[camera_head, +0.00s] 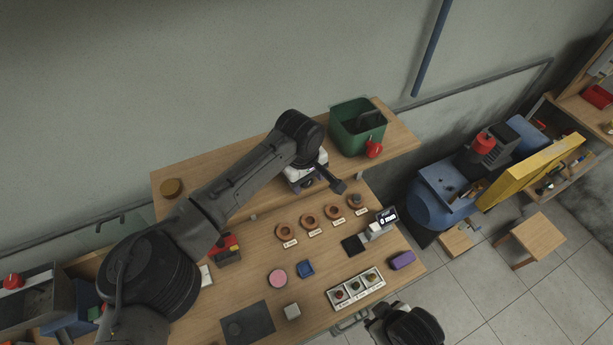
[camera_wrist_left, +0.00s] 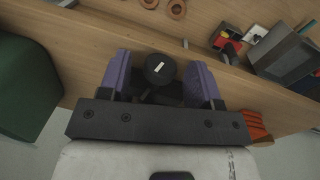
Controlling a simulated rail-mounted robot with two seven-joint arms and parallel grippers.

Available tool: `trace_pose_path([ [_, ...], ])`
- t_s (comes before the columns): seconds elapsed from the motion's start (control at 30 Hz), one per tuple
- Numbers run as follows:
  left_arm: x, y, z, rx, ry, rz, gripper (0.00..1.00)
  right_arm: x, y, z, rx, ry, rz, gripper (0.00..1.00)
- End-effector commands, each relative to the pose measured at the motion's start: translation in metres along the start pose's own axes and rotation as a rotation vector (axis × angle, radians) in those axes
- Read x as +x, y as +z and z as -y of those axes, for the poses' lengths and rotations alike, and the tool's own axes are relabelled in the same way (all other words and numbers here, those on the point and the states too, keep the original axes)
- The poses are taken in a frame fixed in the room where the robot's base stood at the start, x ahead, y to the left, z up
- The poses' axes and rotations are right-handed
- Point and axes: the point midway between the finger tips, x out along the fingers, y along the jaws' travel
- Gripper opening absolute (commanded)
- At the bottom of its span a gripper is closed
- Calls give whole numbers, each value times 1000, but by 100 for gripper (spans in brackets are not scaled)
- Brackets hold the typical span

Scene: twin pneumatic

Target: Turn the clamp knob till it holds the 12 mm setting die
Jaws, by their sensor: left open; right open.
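A round black knob (camera_wrist_left: 160,68) with a short white mark on its face shows in the left wrist view. My left gripper (camera_head: 308,183) is open, its purple fingers (camera_wrist_left: 160,82) on either side of the knob; I cannot tell whether they touch it. In the head view a black stub (camera_head: 337,186) shows beside this gripper. I cannot tell which piece is the 12 mm setting die.
A green bin (camera_head: 345,135) stands on the raised shelf (camera_head: 400,140). The bench (camera_head: 250,275) holds a small display (camera_head: 387,216), a white tray (camera_head: 336,303), a purple block (camera_head: 402,260), a pink disc (camera_head: 277,277) and a red-and-black device (camera_head: 226,246).

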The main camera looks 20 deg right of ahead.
Motion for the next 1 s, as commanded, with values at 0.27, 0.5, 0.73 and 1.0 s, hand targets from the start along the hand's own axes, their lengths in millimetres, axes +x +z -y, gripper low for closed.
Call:
trace_pose_path([
  [0.27, 5, 0, 0, 0, 0, -1, 58, -1, 0, 0, -1, 1, 0, 43],
  [0.5, 5, 0, 0, 0, 0, -1, 49, -1, 0, -2, -7, 6, 1, 43],
  [0.73, 5, 0, 0, 0, 0, -1, 27, -1, 0, -3, -10, 8, 1, 43],
  [1.0, 4, 0, 0, 0, -6, -1, 10, -2, 0, -2, -8, 6, 1, 43],
])
